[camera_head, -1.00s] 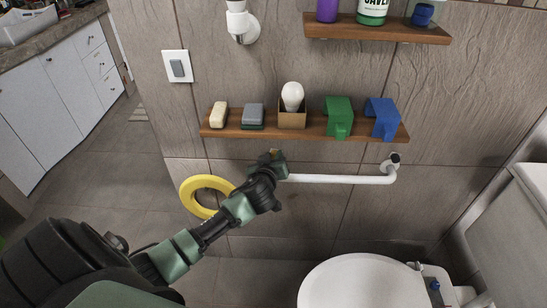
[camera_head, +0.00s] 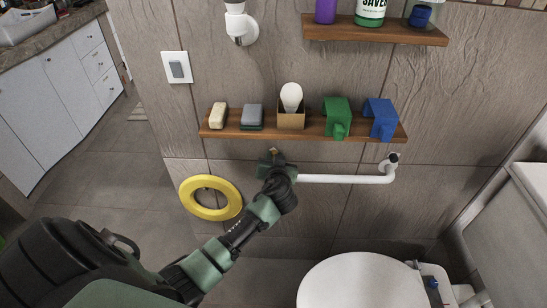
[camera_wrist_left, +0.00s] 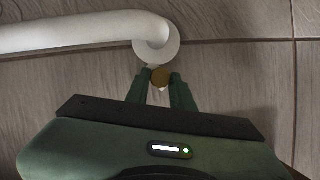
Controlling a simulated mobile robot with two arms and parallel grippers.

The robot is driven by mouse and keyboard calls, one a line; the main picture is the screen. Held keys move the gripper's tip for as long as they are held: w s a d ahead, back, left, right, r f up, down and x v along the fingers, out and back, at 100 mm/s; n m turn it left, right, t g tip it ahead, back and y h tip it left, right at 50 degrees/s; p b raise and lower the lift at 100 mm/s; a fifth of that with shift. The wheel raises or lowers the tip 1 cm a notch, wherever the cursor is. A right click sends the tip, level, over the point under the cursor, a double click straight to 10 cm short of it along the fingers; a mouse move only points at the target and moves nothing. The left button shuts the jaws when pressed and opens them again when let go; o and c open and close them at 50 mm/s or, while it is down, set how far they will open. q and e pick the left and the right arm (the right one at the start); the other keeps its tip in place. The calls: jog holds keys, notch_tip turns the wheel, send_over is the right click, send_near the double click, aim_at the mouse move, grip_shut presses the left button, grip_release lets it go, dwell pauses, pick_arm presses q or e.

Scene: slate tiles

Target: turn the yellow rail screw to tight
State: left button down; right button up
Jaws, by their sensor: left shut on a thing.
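The white rail (camera_head: 345,179) runs along the tiled wall below the lower shelf. Its left end is hidden behind my left gripper in the head view. The yellow rail screw (camera_wrist_left: 161,77) shows in the left wrist view as a small brownish-yellow round head, just below the rail's round wall flange (camera_wrist_left: 158,52). My left gripper (camera_head: 271,157) is at the rail's left end, its green fingers shut on the screw; the fingertips also show in the left wrist view (camera_wrist_left: 165,90). How far the screw is turned cannot be told. My right gripper is not in view.
A yellow ring (camera_head: 210,198) is close to the left of my forearm. The wooden shelf (camera_head: 310,128) above the gripper bears a soap bar, sponge, boxed bulb and green and blue holders. A toilet (camera_head: 360,282) stands at lower right.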

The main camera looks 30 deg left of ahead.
pick_arm(q)
jog(key=shift+d+f+m+g+y+b, duration=0.15)
jog(key=shift+m+y+b, duration=0.25)
jog(key=shift+m, duration=0.2)
jog(key=shift+f+m+g+y+b, duration=0.15)
jog(key=shift+m+y+b, duration=0.1)
jog(key=shift+m+y, duration=0.25)
jog(key=m+y+b, duration=0.1)
jog(key=m+b, duration=0.1)
jog(key=m, duration=0.1)
jog(key=shift+w+d+m+y, duration=0.1)
jog(key=shift+m+y, duration=0.2)
jog(key=shift+y, duration=0.1)
jog(key=c, duration=1.2)
grip_release()
jog(key=shift+d, duration=0.1)
jog(key=b+v, duration=0.1)
jog(key=v, duration=0.6)
jog(key=shift+d, duration=0.25)
jog(key=shift+r, duration=0.1)
